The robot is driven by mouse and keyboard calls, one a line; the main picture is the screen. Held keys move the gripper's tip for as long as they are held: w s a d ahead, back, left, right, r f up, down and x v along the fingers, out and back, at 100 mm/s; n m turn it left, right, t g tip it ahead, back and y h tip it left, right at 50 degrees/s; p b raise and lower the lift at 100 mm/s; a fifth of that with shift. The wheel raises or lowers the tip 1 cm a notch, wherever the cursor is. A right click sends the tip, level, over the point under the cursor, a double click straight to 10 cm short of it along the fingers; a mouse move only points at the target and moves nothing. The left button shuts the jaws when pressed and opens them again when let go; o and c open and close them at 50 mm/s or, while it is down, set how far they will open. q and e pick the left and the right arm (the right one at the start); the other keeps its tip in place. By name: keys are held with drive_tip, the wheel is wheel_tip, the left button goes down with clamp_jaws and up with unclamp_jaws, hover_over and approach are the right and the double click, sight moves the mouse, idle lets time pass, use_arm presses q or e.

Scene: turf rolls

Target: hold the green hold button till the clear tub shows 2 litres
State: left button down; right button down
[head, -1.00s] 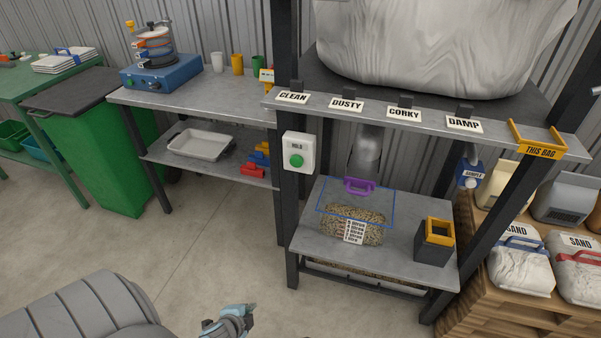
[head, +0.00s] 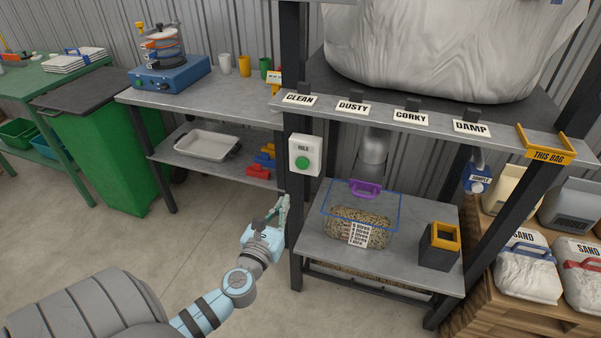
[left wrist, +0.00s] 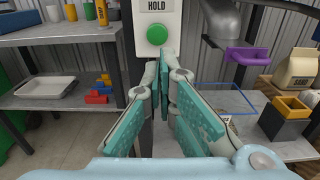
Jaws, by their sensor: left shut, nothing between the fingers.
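The green hold button (head: 302,163) sits on a white box marked HOLD, fixed to the dark post. It also shows in the left wrist view (left wrist: 157,34), just above my fingertips. My left gripper (head: 284,203) is shut and empty, below the button and apart from it; its fingers show in the left wrist view (left wrist: 163,62). The clear tub (head: 359,228) stands on the lower shelf under the metal spout, with speckled grain in it and a white litre scale on its front. The scale is too small to read for the level. My right gripper is not in view.
A purple handle (head: 365,188) is at the spout's lower end, above the tub. A dark box with a yellow rim (head: 439,245) stands right of the tub. The shelf with CLEAN, DUSTY, CORKY and DAMP labels (head: 411,117) juts out above. Sand bags (head: 527,265) lie at right.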

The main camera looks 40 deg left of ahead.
sight(303, 165)
use_arm(q)
drive_tip(key=b+x, duration=0.1)
drive_tip(key=x, duration=1.2)
drive_tip(key=shift+w+a, duration=0.15)
drive_tip(key=shift+w, duration=0.2)
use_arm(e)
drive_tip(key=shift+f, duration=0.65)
